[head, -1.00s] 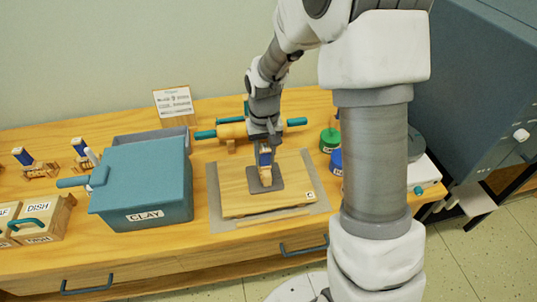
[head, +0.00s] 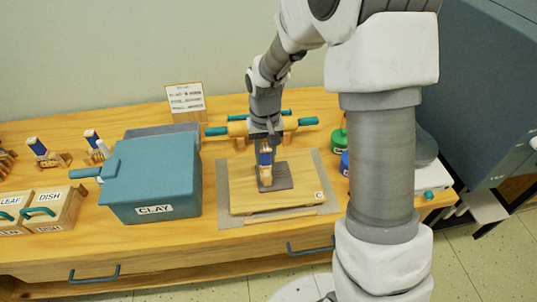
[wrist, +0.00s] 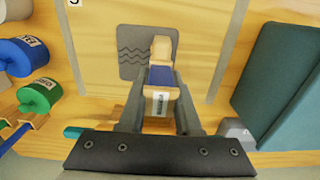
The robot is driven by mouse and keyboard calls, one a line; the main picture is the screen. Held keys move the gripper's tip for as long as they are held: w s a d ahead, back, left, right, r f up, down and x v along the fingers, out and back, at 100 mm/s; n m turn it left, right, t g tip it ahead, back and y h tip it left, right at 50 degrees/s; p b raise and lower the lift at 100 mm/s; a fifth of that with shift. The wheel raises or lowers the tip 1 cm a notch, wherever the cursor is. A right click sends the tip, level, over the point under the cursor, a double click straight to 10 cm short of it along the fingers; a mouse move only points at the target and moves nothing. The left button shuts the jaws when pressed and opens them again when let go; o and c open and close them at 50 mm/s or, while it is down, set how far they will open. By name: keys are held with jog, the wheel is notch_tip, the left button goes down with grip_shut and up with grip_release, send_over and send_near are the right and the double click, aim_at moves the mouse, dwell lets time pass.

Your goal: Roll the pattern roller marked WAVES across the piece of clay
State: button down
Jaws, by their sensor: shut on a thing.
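The clay is a flat dark grey slab (head: 284,172) on a wooden board (head: 240,190). In the wrist view the clay (wrist: 133,66) bears several wavy lines on its exposed side. My gripper (head: 265,146) is shut on the blue handle of a pattern roller (head: 265,172); its fingers also show in the wrist view (wrist: 159,103). The pale wooden head of the roller (wrist: 161,50) is down at the clay, near its left edge in the head view. A white label on the handle is too small to read. The underside of the roller is hidden.
A teal CLAY bin (head: 155,180) stands left of the board. A rolling pin with teal handles (head: 238,128) lies behind it. Green (head: 338,140) and blue jars stand to the right. Other rollers (head: 45,152) stand at far left, near DISH and LEAF boxes.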

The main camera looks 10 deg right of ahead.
jog(key=shift+a+f, duration=0.1)
jog(key=shift+a, duration=1.05)
jog(key=shift+r, duration=0.2)
notch_tip(320, 180, up, 8)
jog(key=p, duration=0.6)
dwell(0.3)
